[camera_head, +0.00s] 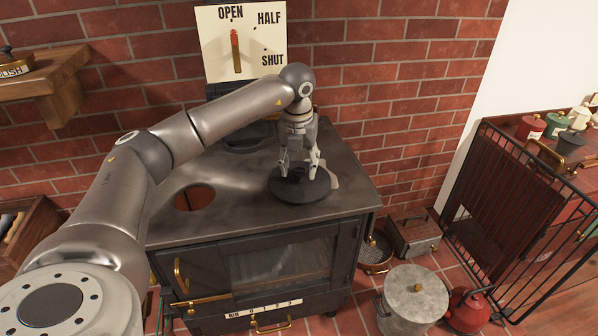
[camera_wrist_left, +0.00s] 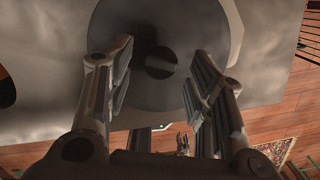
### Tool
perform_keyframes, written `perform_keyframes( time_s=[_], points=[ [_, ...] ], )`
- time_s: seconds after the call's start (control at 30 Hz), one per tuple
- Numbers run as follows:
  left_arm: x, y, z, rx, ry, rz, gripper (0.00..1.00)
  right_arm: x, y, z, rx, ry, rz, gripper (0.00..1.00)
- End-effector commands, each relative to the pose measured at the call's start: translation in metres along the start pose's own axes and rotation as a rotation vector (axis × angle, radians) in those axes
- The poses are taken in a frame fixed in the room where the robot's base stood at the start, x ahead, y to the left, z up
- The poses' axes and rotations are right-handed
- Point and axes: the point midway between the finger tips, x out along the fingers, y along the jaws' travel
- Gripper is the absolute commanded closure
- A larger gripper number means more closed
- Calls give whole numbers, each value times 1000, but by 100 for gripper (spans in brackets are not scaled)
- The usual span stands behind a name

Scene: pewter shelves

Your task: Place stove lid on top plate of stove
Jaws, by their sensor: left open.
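The stove (camera_head: 250,215) is dark, with a flat top plate. A dark round stove lid (camera_head: 300,194) lies on the right part of that plate. It also shows in the left wrist view (camera_wrist_left: 148,97), with a round knob (camera_wrist_left: 161,62) at its middle. A round opening (camera_head: 195,197) with a reddish-brown inside is in the left part of the plate. My left gripper (camera_head: 300,168) points down over the lid, open. In the wrist view its fingers (camera_wrist_left: 160,82) lie on either side of the knob, with gaps to it. My right gripper is not in view.
Behind the stove stand a stovepipe and a sign (camera_head: 240,42) marked OPEN, HALF, SHUT. On the floor to the right are a grey lidded pot (camera_head: 412,298), a red kettle (camera_head: 468,308) and a metal box (camera_head: 412,236). A black fence (camera_head: 520,190) stands further right.

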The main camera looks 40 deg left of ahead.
Motion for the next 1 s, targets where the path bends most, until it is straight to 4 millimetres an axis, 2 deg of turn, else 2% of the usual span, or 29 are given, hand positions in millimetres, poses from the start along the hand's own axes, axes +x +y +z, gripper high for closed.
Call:
perform_keyframes(
  time_s=[0.1, 0.3, 0.5, 0.67, 0.87, 0.97, 1.0],
  points=[
    [-24, 0, 1, 0, -6, -2, 51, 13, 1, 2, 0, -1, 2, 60],
    [-67, -1, 0, 0, -4, -2, 51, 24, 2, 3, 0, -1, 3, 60],
    [-92, 0, 0, -1, -1, 0, 51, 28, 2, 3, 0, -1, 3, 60],
    [-99, 0, 0, 0, 0, 0, 51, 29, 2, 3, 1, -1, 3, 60],
    [-97, -4, -1, 10, 3, -7, 51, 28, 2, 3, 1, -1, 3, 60],
    [-86, -24, -9, 64, 18, -53, 51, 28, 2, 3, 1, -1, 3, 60],
    [-79, -39, -16, 104, 31, -90, 51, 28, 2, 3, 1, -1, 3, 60]
  ],
)
